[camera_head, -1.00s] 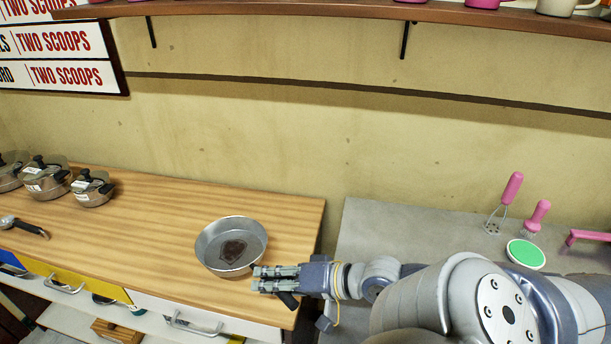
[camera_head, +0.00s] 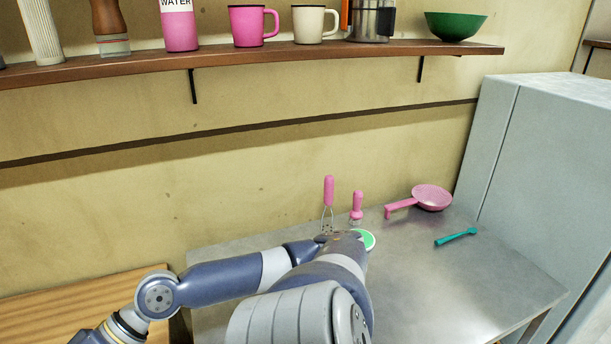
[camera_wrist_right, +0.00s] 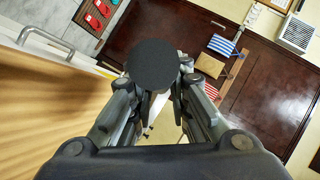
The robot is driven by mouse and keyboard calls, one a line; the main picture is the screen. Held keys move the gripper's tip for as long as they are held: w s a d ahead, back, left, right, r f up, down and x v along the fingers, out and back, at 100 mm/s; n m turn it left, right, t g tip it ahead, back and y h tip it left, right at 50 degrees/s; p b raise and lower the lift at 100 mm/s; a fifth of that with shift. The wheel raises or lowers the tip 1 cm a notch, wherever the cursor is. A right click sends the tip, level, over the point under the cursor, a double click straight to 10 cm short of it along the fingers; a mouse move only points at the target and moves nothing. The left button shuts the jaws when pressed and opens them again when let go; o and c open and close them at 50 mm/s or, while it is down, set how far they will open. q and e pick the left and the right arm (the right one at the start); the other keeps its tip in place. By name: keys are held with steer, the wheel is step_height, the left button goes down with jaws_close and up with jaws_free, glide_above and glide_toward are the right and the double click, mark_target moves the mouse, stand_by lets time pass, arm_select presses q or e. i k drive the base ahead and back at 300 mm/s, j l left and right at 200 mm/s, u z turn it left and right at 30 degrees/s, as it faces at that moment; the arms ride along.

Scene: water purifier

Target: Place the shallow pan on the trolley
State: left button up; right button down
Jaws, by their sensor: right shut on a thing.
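My right gripper (camera_wrist_right: 160,88) is shut on the shallow pan's handle. In the right wrist view only a round black end (camera_wrist_right: 152,65), apparently of this handle, shows between the fingers; the pan's bowl is hidden. In the head view my right arm reaches left over the wooden counter, and its gripper and the pan are below the frame. No trolley can be made out for certain; a grey metal-topped table (camera_head: 450,275) stands at the right. My left gripper is not in view.
On the metal table are a pink whisk-like tool (camera_head: 328,192), a pink brush (camera_head: 356,207), a green disc (camera_head: 368,240), a pink strainer (camera_head: 431,197) and a teal utensil (camera_head: 456,237). Its front right is clear. A grey cabinet (camera_head: 535,160) stands right, a shelf (camera_head: 300,58) above.

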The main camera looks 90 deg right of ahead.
mark_target(432, 316)
steer(key=k+l+z, duration=0.1)
steer(key=k+z, duration=0.2)
steer(key=z, duration=0.15)
steer(key=k+l+z, duration=0.2)
steer(key=z, duration=0.25)
steer(key=k, duration=0.1)
